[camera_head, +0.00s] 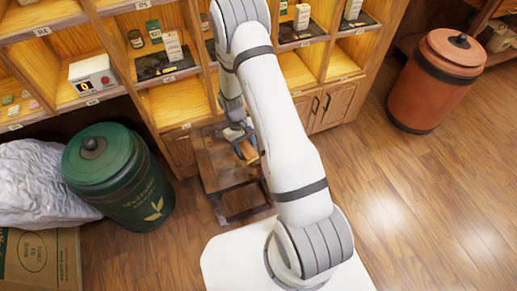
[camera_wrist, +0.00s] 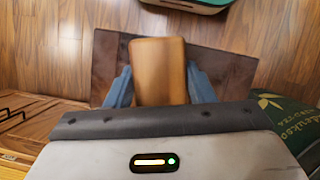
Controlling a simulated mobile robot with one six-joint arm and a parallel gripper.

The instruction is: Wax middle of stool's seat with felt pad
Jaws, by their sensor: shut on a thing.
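A low dark brown wooden stool (camera_head: 213,160) stands in front of the shelf in the head view. Its square seat also fills the middle of the wrist view (camera_wrist: 222,66). My gripper (camera_head: 245,143) is over the seat, and its two blue fingers show in the wrist view (camera_wrist: 160,88). It is shut on a tan, block-shaped felt pad (camera_wrist: 158,68), which also shows in the head view (camera_head: 249,152). The pad lies over the seat's middle in the wrist view. I cannot tell whether it touches the wood. My arm hides part of the seat.
A green lidded canister (camera_head: 118,190) stands left of the stool, beside a white wrapped sack (camera_head: 40,185) and a cardboard box (camera_head: 40,260). The wooden shelf (camera_head: 175,100) rises behind the stool. A reddish-brown canister (camera_head: 437,85) stands far right. The floor at right is clear.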

